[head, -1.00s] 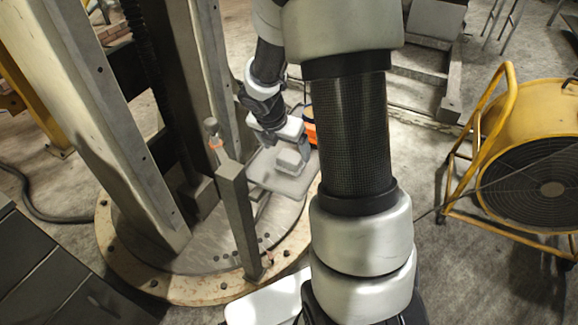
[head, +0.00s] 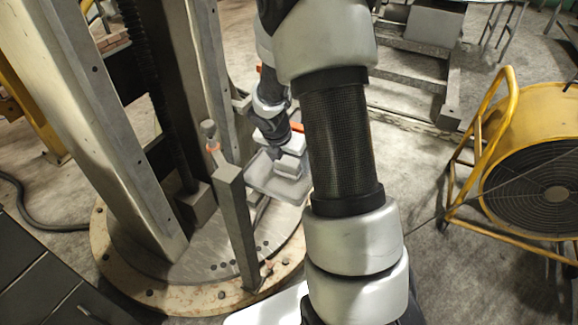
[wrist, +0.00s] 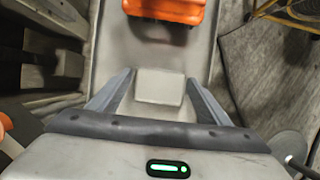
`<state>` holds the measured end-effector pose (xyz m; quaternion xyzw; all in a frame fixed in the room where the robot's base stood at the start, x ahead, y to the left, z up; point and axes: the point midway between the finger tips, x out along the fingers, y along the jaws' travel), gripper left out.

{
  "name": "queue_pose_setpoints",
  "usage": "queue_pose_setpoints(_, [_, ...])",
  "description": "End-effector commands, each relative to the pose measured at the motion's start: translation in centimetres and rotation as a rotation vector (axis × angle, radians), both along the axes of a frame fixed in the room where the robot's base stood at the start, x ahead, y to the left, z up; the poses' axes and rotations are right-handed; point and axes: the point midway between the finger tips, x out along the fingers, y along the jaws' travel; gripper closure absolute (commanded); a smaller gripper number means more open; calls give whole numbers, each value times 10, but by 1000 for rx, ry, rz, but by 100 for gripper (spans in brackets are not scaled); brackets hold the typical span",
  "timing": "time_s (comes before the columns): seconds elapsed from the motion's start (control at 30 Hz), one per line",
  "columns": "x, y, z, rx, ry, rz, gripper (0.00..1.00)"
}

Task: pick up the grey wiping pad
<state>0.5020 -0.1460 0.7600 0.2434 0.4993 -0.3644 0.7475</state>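The grey wiping pad (wrist: 160,87) is a pale block lying in a grey tray (wrist: 112,50). In the wrist view it sits between the fingertips of my gripper (wrist: 160,78), with one finger on each side and narrow gaps at its edges. The fingers are spread; I see no firm contact. In the head view the pad (head: 289,166) shows in the tray (head: 262,180), just below my gripper (head: 284,152). The pad's underside is hidden.
An orange object (wrist: 165,10) lies at the tray's far end. A grey upright post (head: 237,225) and the tall steel column (head: 110,120) stand left of the tray. A yellow fan (head: 540,150) stands at the right. Open floor lies between fan and tray.

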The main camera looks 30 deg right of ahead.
Motion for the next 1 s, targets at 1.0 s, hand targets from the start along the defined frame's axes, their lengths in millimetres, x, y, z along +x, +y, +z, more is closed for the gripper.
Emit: queue_pose_setpoints(1.0, [0,0,96,0,-1,-2,64])
